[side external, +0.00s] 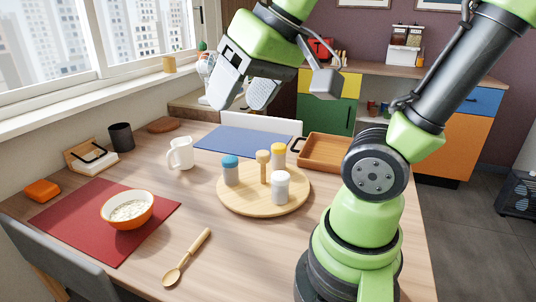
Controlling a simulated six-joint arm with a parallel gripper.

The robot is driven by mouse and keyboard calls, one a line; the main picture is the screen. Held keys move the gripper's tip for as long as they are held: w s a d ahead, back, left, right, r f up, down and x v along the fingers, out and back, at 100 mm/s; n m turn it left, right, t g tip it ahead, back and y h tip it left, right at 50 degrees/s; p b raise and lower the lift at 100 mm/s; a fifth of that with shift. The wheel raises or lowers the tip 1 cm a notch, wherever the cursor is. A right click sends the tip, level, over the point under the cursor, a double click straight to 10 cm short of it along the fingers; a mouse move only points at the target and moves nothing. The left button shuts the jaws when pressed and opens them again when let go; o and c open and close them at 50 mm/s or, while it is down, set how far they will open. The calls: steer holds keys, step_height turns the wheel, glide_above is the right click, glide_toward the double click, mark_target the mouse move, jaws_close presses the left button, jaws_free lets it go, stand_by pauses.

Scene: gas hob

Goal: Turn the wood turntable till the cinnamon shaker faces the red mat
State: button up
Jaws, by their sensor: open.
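The round wood turntable (238,204) lies on the table, with an upright wooden post (263,168) at its middle. A blue-lidded shaker (230,172) stands on its left side, towards the red mat (74,230). A yellow-topped shaker (278,156) stands at the back right and a white-topped shaker (280,188) at the front right. No label is readable, so I cannot tell which one is cinnamon. My gripper (246,101) is open and empty, in the air above and behind the turntable, apart from everything on it.
A bowl (127,212) sits on the red mat. A wooden spoon (188,257) lies in front of the turntable. A white mug (181,153), a blue mat (243,139) and a wooden tray (325,152) lie around its back. Bare table separates turntable and red mat.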

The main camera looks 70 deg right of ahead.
steer(key=w+d+f+g+h, duration=0.1)
steer(key=w+d+g, duration=0.1)
steer(key=w+d, duration=0.35)
steer(key=m+g, duration=0.1)
steer(key=g, duration=0.3)
glide_above(263, 153)
step_height(263, 153, down, 11)
steer(key=shift+d+f, duration=0.2)
steer(key=shift+f, duration=0.7)
step_height(263, 153, down, 9)
steer(key=shift+w, duration=0.1)
steer(key=shift+c, duration=0.2)
steer(key=shift+a, duration=0.1)
jaws_close()
